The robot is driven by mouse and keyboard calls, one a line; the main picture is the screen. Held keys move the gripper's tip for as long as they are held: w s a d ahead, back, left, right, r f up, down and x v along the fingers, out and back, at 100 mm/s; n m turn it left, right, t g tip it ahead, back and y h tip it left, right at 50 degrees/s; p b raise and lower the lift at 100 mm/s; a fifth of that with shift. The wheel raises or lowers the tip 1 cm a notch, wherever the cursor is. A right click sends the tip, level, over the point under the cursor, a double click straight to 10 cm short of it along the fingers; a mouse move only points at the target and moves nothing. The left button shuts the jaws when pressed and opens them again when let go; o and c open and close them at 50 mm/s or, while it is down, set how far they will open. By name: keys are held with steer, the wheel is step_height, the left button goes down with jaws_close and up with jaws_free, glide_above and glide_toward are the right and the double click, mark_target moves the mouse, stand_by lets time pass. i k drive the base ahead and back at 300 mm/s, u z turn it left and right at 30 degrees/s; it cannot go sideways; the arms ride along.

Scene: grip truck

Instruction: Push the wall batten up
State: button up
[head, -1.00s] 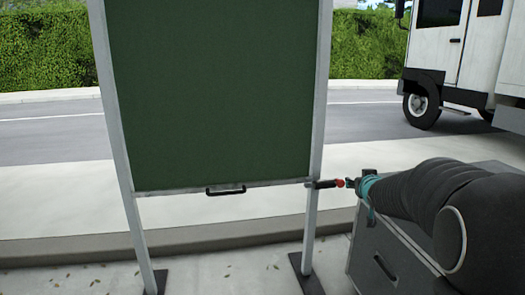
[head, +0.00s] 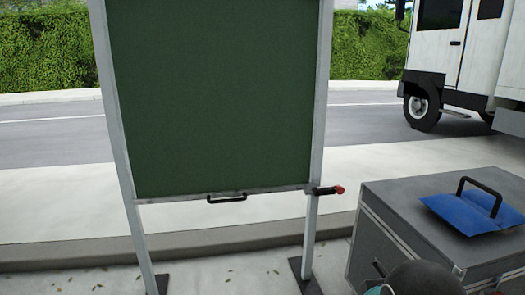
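No part is plainly recognisable as a batten. A dark green panel (head: 215,100) hangs upright between two pale metal posts, with a pale rail along its bottom edge. A black pull handle (head: 226,197) is fixed at the middle of that rail. A short black lever with a red tip (head: 328,190) sticks out to the right at the right post, level with the rail. Part of my dark arm (head: 425,279) shows at the bottom edge, right of the panel and well below the lever. My gripper's fingers are out of view.
A grey case (head: 400,222) stands at the right, with a blue plate (head: 474,213) bearing a black handle on top. The right post's foot (head: 307,276) is near the case. Behind are pavement, a road, a hedge and a white truck (head: 462,60).

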mark_target(208, 196)
steer(key=k, duration=0.5)
steer(key=u, duration=1)
steer(key=i, duration=0.85)
steer(key=z, duration=1.7)
